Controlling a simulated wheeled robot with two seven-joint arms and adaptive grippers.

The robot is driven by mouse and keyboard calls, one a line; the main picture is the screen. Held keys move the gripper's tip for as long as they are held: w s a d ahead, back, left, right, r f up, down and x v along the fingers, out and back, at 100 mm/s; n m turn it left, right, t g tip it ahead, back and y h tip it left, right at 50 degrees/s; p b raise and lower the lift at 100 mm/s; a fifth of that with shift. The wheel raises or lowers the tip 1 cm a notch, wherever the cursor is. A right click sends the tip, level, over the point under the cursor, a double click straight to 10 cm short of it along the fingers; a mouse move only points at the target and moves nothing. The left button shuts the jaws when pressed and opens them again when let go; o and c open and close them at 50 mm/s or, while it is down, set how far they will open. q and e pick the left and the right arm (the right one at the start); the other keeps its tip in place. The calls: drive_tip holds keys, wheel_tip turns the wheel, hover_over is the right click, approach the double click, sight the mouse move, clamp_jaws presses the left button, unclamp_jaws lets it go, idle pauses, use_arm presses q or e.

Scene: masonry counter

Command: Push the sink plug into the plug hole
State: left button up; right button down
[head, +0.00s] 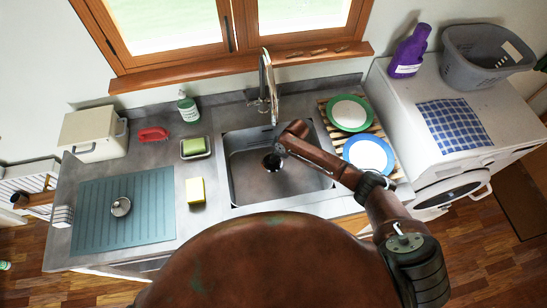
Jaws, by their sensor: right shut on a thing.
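My right gripper (279,150) reaches into the steel sink basin (300,183) from the right, pointing down. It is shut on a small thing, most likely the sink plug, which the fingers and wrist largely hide. A dark round shape with a pale rim, the plug hole area (271,163), shows right below and beside the fingertips. I cannot tell whether the plug is seated, touching the hole or just above it. My left gripper is not in view.
The tap (267,85) rises behind the basin. A green plate (350,113) and a blue plate (369,154) lie on the slatted rack (325,107) at right. A yellow sponge (196,190) and soap dish (195,150) are left of the basin. A round metal item (121,207) lies on the mat (152,225).

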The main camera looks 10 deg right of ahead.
drive_tip(key=shift+f, duration=0.35)
drive_tip(key=c, duration=1.8)
unclamp_jaws()
drive_tip(key=shift+c, duration=0.2)
drive_tip(key=shift+r, duration=0.1)
drive_tip(key=v, duration=1.2)
